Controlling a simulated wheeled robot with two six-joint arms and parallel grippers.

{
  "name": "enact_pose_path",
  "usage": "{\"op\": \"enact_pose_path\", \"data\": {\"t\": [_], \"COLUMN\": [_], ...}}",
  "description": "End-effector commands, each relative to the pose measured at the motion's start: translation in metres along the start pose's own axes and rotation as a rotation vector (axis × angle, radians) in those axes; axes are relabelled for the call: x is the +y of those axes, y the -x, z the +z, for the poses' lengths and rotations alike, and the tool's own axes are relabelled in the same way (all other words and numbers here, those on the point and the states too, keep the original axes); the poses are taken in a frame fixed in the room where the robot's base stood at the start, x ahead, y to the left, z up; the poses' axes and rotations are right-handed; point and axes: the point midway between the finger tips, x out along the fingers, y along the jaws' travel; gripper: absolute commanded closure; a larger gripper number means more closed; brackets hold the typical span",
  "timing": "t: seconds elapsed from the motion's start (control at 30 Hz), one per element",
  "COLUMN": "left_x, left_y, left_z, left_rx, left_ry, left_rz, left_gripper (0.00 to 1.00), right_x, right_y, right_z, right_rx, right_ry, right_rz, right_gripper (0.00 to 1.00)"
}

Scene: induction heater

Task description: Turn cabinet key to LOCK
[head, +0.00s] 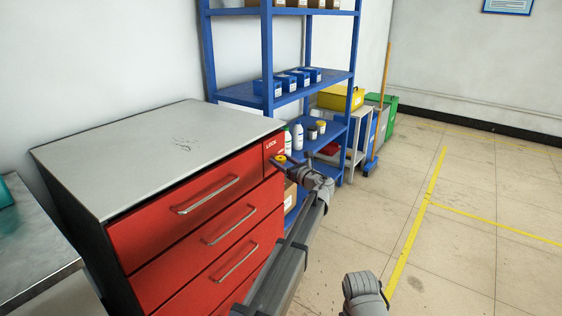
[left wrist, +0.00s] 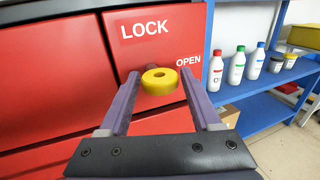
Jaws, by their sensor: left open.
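The red cabinet (head: 180,222) has a key with a round yellow head (head: 281,159) at the upper right of its front. The left wrist view shows the yellow key head (left wrist: 160,81) close up, below the word LOCK and left of the word OPEN. My left gripper (head: 284,164) is at the key. In the left wrist view its two fingers (left wrist: 160,75) are open, one on each side of the key head, with visible gaps. The key's shaft and lock face are hidden behind the head.
A blue shelf rack (head: 268,60) with bottles and boxes stands right behind the cabinet. Drawer handles (head: 208,195) stick out from the cabinet front. A metal table (head: 35,250) is at the left. The floor (head: 480,230) on the right is clear.

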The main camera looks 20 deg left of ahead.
Motion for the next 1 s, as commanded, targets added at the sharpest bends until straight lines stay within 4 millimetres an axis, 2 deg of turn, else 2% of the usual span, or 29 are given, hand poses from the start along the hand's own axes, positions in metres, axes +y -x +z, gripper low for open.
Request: {"op": "enact_pose_path", "data": {"t": [0.1, 0.3, 0.87, 0.9, 1.0], "left_x": [-0.0005, 0.0000, 0.0004, 0.0004, 0.0005], "left_y": [-0.0069, -0.0068, -0.0065, -0.0065, -0.0065], "left_z": [0.0000, -0.0001, -0.0001, -0.0001, -0.0003], "left_rx": [0.000, 0.000, 0.000, 0.000, 0.000], "left_ry": [0.000, 0.000, 0.001, 0.001, 0.002], "left_rz": [0.000, 0.000, 0.001, 0.001, 0.001], "left_gripper": [0.35, 0.35, 0.97, 1.00, 1.00], "right_x": [0.0000, 0.0000, 0.0000, 0.0000, 0.0000], "right_y": [0.0000, 0.0000, 0.0000, 0.0000, -0.0003], "right_z": [0.0000, 0.0000, 0.0000, 0.0000, 0.0000], "right_rx": [0.000, 0.000, 0.000, 0.000, 0.000], "right_ry": [0.000, 0.000, 0.000, 0.000, 0.000], "right_rz": [0.000, 0.000, 0.000, 0.000, 0.000], "right_gripper": [1.00, 1.00, 1.00, 1.00, 1.00]}}
